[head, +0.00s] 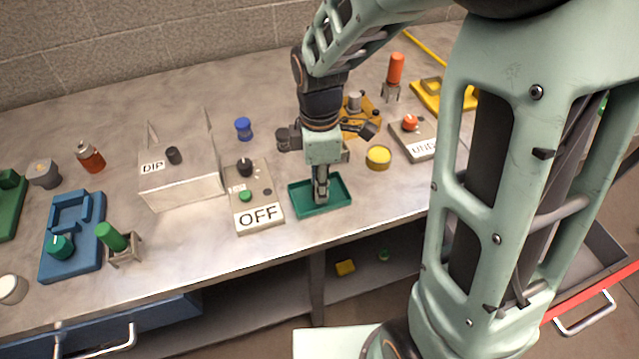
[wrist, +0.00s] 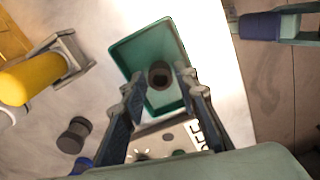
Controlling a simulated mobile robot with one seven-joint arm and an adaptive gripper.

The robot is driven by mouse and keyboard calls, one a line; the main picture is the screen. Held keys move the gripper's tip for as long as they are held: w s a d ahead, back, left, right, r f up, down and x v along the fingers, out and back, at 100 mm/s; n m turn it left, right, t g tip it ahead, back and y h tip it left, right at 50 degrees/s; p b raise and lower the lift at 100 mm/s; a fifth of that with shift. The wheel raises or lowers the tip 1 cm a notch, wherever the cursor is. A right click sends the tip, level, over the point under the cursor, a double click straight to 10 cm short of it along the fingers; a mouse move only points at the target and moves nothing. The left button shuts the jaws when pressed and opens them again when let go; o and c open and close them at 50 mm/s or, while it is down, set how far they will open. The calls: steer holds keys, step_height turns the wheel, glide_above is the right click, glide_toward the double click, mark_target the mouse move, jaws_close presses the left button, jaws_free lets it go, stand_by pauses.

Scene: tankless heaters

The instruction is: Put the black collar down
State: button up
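The black collar (wrist: 160,75) is a small dark ring with a brownish middle. In the wrist view it is at the green tray (wrist: 133,62), over the tray's floor. My gripper (wrist: 160,76) reaches toward the tray with its two fingers apart, one on each side of the collar. Gaps show between the collar and both fingertips. In the head view my gripper (head: 320,198) points down into the green tray (head: 346,200). The collar is hidden there behind the fingers.
The OFF panel (head: 267,188) with a black knob stands close left of the tray. A yellow cylinder (head: 377,157) and a dark spool (wrist: 73,135) are behind it. The DIP box (head: 185,187) is farther left. The bench's front edge is close in front.

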step_height(320, 180, up, 11)
steer(key=shift+r+p, duration=0.15)
steer(key=shift+p, duration=0.25)
